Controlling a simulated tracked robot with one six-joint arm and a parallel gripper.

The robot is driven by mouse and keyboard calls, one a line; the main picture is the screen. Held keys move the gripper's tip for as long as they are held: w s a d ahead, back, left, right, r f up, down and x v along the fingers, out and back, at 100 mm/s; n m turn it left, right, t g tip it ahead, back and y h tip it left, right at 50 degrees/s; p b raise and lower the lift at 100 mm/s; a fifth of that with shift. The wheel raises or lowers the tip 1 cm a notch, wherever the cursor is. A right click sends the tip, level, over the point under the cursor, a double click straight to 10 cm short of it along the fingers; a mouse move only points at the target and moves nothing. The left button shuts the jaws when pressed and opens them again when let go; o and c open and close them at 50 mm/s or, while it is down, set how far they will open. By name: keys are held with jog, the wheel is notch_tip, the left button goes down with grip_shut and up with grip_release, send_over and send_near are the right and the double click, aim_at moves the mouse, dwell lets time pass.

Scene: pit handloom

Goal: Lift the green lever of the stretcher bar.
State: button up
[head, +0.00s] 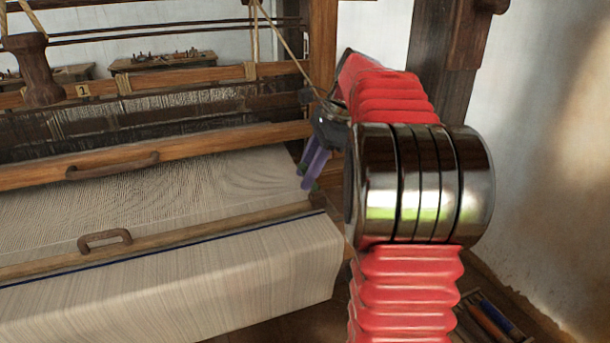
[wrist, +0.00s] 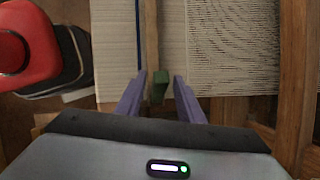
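The green lever (wrist: 159,86) shows in the wrist view as a small dark green block at the end of the wooden stretcher bar (wrist: 150,35). My gripper (wrist: 160,78) has its two purple fingers apart, one on each side of the lever, with a visible gap on both sides. In the head view my gripper (head: 311,172) points down over the right end of the stretcher bar (head: 200,224), which lies across the cloth. Only small bits of green show there around the fingers. Whether the fingertips reach below the lever's top I cannot tell.
Pale woven cloth (head: 270,262) hangs over the loom's front. A wooden beam with a handle (head: 112,165) crosses behind the bar. A dark post (head: 432,62) and wall stand at the right. A box of tools (head: 492,318) lies low at the right.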

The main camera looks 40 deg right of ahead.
jog(key=shift+w+a+f, duration=0.1)
jog(key=shift+a+f, duration=0.05)
jog(key=shift+f, duration=0.3)
grip_shut()
dwell(0.5)
